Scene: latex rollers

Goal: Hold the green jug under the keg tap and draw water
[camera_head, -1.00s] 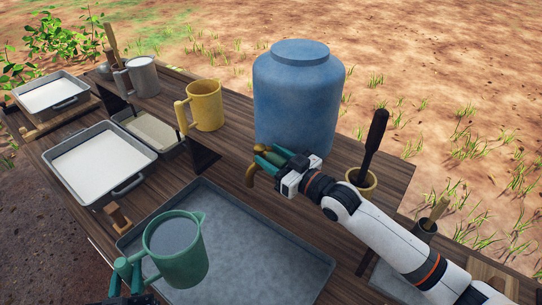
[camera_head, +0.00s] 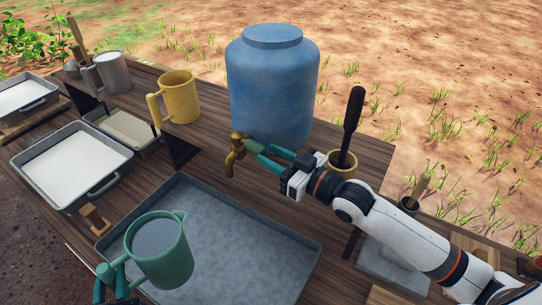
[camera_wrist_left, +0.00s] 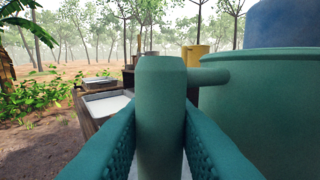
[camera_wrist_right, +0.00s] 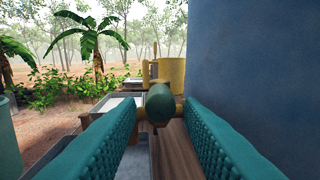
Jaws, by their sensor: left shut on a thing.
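The green jug (camera_head: 160,258) is upright above the left front part of the grey tray, to the left of and nearer than the tap; its mouth is not beneath the spout. A grey, water-like surface shows inside it near the rim. My left gripper (camera_wrist_left: 160,140) is shut on the jug's handle. The brass tap (camera_head: 235,155) sticks out low from the front of the blue keg (camera_head: 272,85). My right gripper (camera_head: 264,156) is open just right of the tap. In the right wrist view, the tap's green handle end (camera_wrist_right: 159,102) shows ahead between the spread fingers.
The large grey tray (camera_head: 255,235) covers the table front below the tap. A yellow mug (camera_head: 180,100), a grey mug (camera_head: 112,75) and white-filled pans (camera_head: 72,165) stand left. A pot with a dark-handled tool (camera_head: 342,162) stands close behind my right gripper.

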